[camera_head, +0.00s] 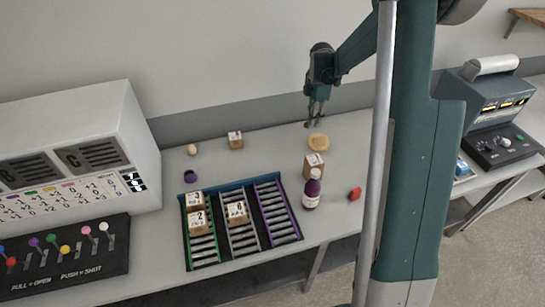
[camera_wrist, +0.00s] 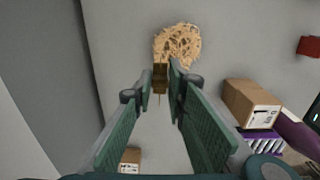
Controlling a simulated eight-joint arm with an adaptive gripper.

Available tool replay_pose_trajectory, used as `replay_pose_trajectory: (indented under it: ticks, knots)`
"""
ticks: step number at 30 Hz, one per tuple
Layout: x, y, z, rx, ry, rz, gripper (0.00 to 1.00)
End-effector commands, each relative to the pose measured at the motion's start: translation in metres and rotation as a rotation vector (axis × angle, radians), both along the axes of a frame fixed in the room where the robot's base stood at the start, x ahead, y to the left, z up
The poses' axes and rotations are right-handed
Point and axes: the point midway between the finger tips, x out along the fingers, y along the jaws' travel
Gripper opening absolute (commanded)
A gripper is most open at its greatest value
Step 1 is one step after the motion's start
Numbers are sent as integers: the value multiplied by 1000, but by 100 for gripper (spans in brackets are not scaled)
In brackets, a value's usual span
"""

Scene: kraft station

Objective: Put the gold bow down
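My gripper (camera_head: 316,118) hangs above the back of the table in the head view, pointing down. In the wrist view its two fingers (camera_wrist: 166,80) close on a small brown-gold piece, the gold bow (camera_wrist: 160,77), which is partly hidden by the fingertips. The bow looks held clear of the table. Just beyond the fingertips lies a round tan pad of shredded material (camera_wrist: 178,43), which also shows in the head view (camera_head: 318,141) below and beside the gripper.
A purple bottle (camera_head: 312,190) stands by a cardboard box (camera_head: 313,167). A red object (camera_head: 354,194) lies to the right. A tray with green, grey and purple lanes (camera_head: 265,246) holds several boxes. Another box (camera_head: 235,140) sits at the back.

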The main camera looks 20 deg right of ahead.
Motion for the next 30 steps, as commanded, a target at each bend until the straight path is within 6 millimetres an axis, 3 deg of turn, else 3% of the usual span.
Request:
replay_pose_trajectory:
  ticks: [1,6,15,22,30]
  knots:
    - [-1,18,0,0,0,5,11]
    - [-6,69,1,0,0,6,11]
    - [-21,149,1,0,0,6,11]
    - [-30,181,0,0,0,4,11]
    - [-32,187,0,0,0,3,11]
